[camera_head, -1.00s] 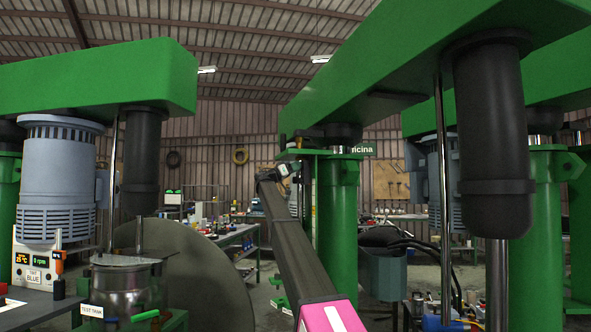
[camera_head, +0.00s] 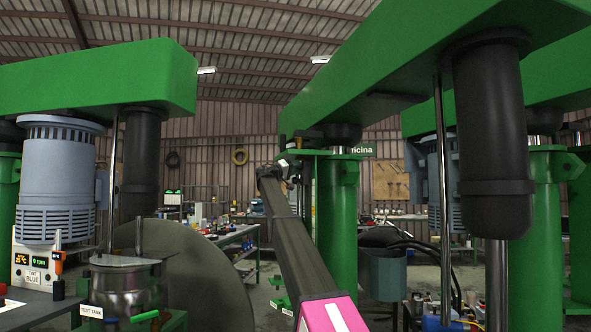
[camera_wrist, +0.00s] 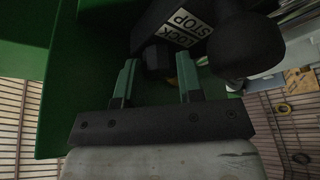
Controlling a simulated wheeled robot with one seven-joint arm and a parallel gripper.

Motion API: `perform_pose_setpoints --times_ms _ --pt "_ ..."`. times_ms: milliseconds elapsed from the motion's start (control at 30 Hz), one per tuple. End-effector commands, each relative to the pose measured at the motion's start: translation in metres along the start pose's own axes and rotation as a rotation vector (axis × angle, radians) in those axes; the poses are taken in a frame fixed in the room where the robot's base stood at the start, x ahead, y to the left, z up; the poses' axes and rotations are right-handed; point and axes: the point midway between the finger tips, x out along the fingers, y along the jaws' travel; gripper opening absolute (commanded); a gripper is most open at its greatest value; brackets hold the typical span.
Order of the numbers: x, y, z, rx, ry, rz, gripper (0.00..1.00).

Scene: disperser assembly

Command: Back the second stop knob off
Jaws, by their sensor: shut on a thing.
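In the wrist view my gripper (camera_wrist: 158,72) has its two green fingers on either side of a dark knob (camera_wrist: 158,55), which I take as the stop knob. The jaws are shut on it. The knob is dim and partly hidden, so its thread cannot be seen. Just beyond it is a dark block with a white label reading "LOCK" and "STOP" (camera_wrist: 186,28). In the head view my arm reaches up to the green column (camera_head: 337,220), and my gripper (camera_head: 284,171) is small there, at the column's upper left. The knob cannot be made out in that view.
A large black ball (camera_wrist: 252,44) sits close to the right finger in the wrist view. A green wall (camera_wrist: 50,90) stands to the left. In the head view a green beam (camera_head: 400,70) passes overhead, and a test tank (camera_head: 125,280) stands at lower left.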

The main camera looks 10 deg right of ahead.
Motion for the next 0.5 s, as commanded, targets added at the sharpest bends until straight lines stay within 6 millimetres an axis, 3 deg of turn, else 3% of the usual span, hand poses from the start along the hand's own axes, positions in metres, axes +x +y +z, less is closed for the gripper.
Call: perform_pose_setpoints --times_ms 400,433,500 --pt "0.0 0.0004 -0.0015 -0.004 0.002 -0.002 0.11" --pt "0.0 0.0004 -0.0015 -0.004 0.002 -0.002 0.41" --pt "0.0001 0.0004 -0.0014 -0.004 0.002 -0.002 0.6"
